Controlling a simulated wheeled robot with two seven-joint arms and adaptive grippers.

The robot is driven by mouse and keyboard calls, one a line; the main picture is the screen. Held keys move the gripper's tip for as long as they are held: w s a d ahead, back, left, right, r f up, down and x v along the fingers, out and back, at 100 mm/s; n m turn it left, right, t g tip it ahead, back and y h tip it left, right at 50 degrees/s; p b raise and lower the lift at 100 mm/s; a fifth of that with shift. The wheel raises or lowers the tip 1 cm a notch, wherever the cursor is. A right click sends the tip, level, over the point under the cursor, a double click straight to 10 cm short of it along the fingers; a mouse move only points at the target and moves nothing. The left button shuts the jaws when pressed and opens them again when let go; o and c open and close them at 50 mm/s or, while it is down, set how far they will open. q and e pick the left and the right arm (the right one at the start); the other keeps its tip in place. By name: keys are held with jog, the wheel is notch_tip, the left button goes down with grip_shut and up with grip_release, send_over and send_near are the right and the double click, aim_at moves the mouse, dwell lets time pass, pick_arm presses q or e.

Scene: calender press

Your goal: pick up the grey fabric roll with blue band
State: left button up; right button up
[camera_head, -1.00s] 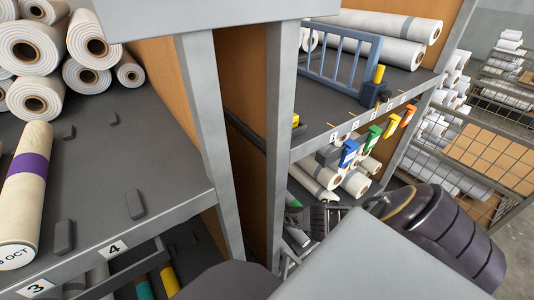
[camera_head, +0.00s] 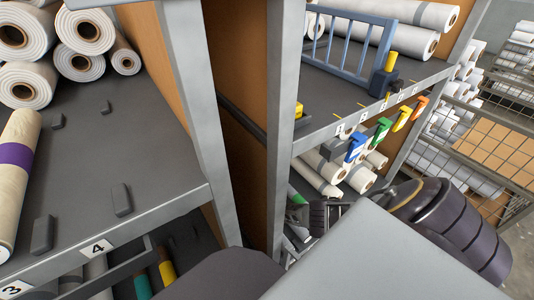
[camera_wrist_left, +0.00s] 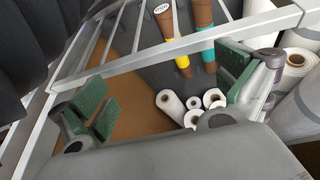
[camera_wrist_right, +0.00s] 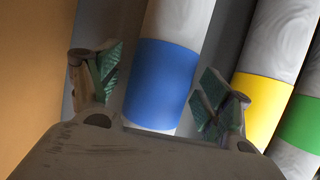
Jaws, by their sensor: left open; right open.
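In the right wrist view, the grey fabric roll with a blue band (camera_wrist_right: 162,85) runs from top to bottom between the fingers of my right gripper (camera_wrist_right: 160,78). The gripper is open, with one finger on each side of the blue band. I cannot tell how deep the roll sits between the pads or whether they touch it. My left gripper (camera_wrist_left: 165,95) is open and empty in the left wrist view, away from this roll. I cannot make out the blue-banded roll in the head view.
Rolls with a yellow band (camera_wrist_right: 262,105) and a green band (camera_wrist_right: 303,122) lie close right of the right gripper. An orange-brown panel (camera_wrist_right: 30,70) is at its left. Metal bars (camera_wrist_left: 180,45) cross the left wrist view. A grey shelf post (camera_head: 200,110) stands mid-view in the head view.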

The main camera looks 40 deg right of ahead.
jog(key=shift+c, duration=0.4)
jog(key=c, duration=1.3)
jog(key=shift+r, duration=0.1)
